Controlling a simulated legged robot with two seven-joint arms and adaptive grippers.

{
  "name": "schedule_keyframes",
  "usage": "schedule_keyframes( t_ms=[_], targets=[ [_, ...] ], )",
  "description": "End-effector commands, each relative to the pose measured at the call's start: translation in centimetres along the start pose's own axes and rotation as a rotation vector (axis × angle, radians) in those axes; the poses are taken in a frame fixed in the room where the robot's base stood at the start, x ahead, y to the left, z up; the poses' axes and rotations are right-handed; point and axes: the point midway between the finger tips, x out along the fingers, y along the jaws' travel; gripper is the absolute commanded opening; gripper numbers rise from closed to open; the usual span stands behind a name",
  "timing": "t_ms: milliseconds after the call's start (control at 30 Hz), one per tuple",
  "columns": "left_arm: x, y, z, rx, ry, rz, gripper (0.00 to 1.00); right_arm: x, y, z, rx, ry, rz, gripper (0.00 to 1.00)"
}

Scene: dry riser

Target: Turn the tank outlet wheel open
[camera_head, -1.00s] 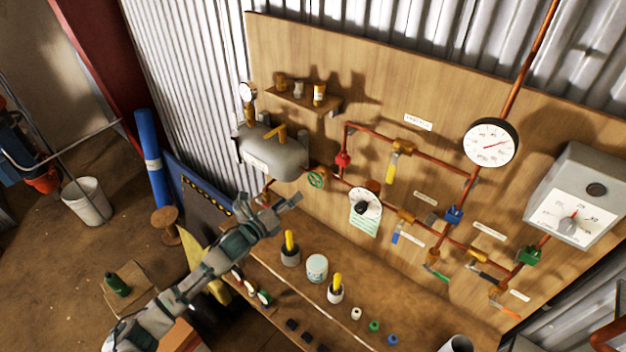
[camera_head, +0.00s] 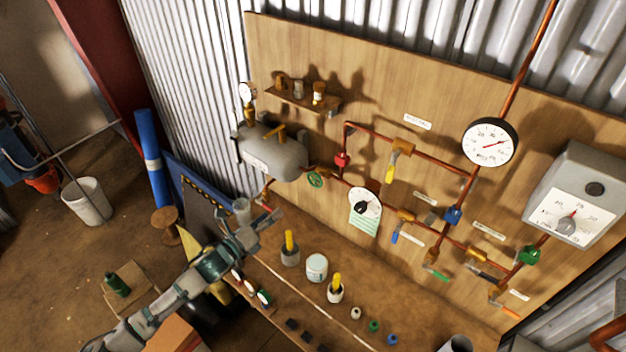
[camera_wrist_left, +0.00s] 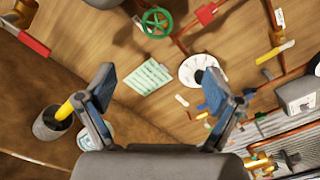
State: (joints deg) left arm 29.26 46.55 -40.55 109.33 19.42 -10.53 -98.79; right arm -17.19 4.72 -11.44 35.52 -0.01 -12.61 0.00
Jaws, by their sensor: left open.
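The green tank outlet wheel (camera_head: 315,180) sits on the copper pipe at the lower right of the grey tank (camera_head: 272,153). In the left wrist view the green wheel (camera_wrist_left: 156,22) shows at the top, beyond the fingertips. My left gripper (camera_head: 261,217) is below and left of the wheel in the head view, apart from it. In the left wrist view my left gripper (camera_wrist_left: 159,86) is open, with its two blue-padded fingers spread and nothing between them. My right gripper is not in view.
The workbench holds a dark pot (camera_head: 290,256) and a white pot (camera_head: 317,268). A white dial (camera_head: 364,203) with a green tag is right of the wheel. A red valve (camera_head: 342,160) is on the pipe just above right. A small shelf (camera_head: 303,98) is above the tank.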

Motion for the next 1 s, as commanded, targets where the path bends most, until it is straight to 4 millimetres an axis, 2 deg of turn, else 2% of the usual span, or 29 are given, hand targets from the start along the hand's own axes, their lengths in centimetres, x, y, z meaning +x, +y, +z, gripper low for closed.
schedule_keyframes(
  t_ms=[167, 767, 867, 1000],
  targets=[
    [-0.7, 0.0, 0.0, 0.001, 0.000, 0.000, 0.91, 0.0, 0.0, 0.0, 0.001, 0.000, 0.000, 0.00],
    [-1.0, 0.0, 0.0, 0.001, 0.000, 0.000, 0.91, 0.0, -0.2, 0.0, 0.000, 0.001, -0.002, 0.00],
    [-2.1, 0.1, 0.0, 0.000, 0.001, 0.003, 0.91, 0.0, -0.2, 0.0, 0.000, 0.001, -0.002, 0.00],
    [-5.0, 0.3, -0.1, 0.001, 0.002, 0.005, 0.91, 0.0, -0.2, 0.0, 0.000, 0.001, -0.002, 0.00]
  ],
)
